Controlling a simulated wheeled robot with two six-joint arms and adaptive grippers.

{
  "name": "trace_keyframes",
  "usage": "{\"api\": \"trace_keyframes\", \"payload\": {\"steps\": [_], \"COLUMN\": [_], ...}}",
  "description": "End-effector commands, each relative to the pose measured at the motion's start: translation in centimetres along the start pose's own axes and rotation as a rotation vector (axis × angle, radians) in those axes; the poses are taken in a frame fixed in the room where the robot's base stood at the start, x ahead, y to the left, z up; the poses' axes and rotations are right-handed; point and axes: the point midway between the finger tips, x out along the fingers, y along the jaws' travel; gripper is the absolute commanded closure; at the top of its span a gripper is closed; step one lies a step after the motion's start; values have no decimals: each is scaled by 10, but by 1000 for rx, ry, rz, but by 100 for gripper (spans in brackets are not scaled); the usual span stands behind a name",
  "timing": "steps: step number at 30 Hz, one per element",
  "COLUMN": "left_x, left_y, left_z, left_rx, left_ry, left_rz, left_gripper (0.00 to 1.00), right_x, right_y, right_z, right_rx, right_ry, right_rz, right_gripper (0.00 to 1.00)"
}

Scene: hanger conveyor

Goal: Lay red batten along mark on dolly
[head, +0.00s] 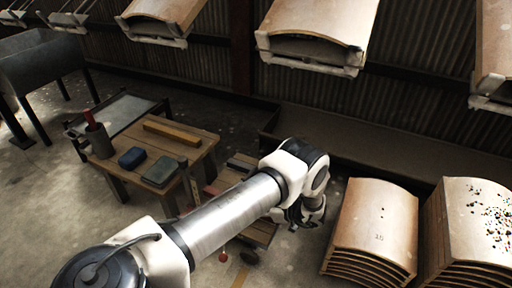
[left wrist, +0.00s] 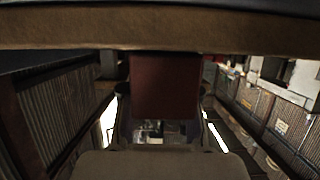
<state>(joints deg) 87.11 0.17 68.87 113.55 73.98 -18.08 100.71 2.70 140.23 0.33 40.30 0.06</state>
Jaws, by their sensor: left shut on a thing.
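My left gripper (head: 306,215) hangs at the end of my arm, over the floor between the low wooden dolly (head: 262,232) and the stacked curved boards. In the left wrist view it is shut on a dark red block (left wrist: 165,86), which looks like the red batten seen near its end. The batten's full length is hidden, and I cannot make it out in the head view. My arm crosses in front of the dolly and hides its middle, and I cannot see a mark on it. My right gripper is not in view.
Stacks of curved boards (head: 375,228) stand at right. Curved panels (head: 318,28) hang above. Open floor lies at lower left.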

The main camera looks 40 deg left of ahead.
Motion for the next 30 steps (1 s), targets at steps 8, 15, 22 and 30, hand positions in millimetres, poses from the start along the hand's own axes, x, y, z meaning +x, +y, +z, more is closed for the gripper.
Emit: {"api": "trace_keyframes", "payload": {"steps": [8,15,22,30], "left_x": [1,1,-10,-77], "left_y": [0,0,0,0], "left_z": [2,2,-4,-6], "left_rx": [0,0,0,-1], "left_ry": [0,0,0,-1], "left_rz": [0,0,3,4], "left_gripper": [59,44,44,44], "right_x": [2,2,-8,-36], "right_y": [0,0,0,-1], "right_z": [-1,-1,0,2], "right_rx": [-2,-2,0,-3], "right_ry": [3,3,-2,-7], "right_rz": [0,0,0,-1], "right_gripper": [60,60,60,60]}}
